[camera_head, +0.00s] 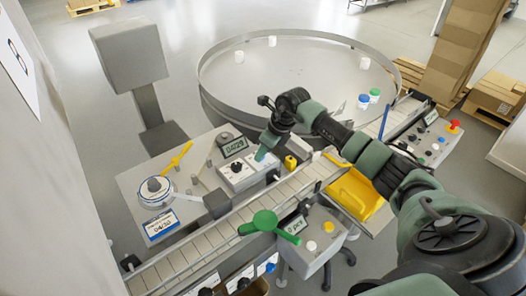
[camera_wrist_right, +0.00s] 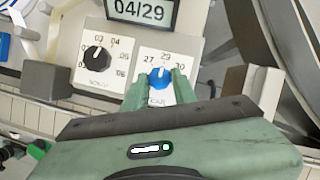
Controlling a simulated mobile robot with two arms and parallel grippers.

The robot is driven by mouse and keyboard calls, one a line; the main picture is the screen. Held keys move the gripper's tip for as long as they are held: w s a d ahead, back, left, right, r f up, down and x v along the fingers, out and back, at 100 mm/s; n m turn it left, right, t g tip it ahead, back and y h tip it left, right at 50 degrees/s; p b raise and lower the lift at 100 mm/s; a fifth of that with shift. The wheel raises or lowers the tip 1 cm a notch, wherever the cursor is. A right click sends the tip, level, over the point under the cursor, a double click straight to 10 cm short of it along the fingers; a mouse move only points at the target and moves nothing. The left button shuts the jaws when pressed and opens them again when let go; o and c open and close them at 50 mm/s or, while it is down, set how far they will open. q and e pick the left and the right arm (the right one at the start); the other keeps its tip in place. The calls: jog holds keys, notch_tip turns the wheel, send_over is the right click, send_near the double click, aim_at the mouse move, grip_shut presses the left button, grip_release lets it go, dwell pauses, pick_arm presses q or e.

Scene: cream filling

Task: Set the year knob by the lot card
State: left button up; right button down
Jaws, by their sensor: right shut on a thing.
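The blue year knob (camera_wrist_right: 160,78) sits on a white panel, with 27, 29 and 30 legible around it. My right gripper (camera_wrist_right: 160,88) is shut on it in the wrist view; its white mark points roughly up, near 29. In the head view my right gripper (camera_head: 264,150) hides the knob. The date display (camera_wrist_right: 142,11) reads 04/29, and it also shows in the head view (camera_head: 235,147). The lot card (camera_head: 161,226), white with a blue edge, appears to read 04/30. My left gripper is not in view.
A black month knob (camera_wrist_right: 96,57) is left of the year knob. A slatted conveyor (camera_head: 200,247) runs in front of the panel, with a green handle (camera_head: 264,221) over it. A large round table (camera_head: 300,85) stands behind. A yellow tray (camera_head: 354,193) is to the right.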

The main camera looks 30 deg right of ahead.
jog(key=shift+m, duration=0.3)
jog(key=m+h+b, duration=0.1)
jog(key=m, duration=0.2)
jog(key=shift+a+f, duration=0.1)
jog(key=shift+a, duration=0.05)
jog(key=m+h+b, duration=0.1)
jog(key=m+b, duration=0.1)
jog(key=m, duration=0.1)
jog(key=shift+a+m+h, duration=0.15)
jog(key=shift+m+h, duration=0.15)
jog(key=shift+h, duration=0.1)
jog(key=shift+m+h+b, duration=0.3)
jog(key=shift+m+b, duration=0.2)
jog(key=shift+m, duration=0.3)
jog(key=c, duration=1.1)
grip_release()
jog(key=shift+c, duration=0.2)
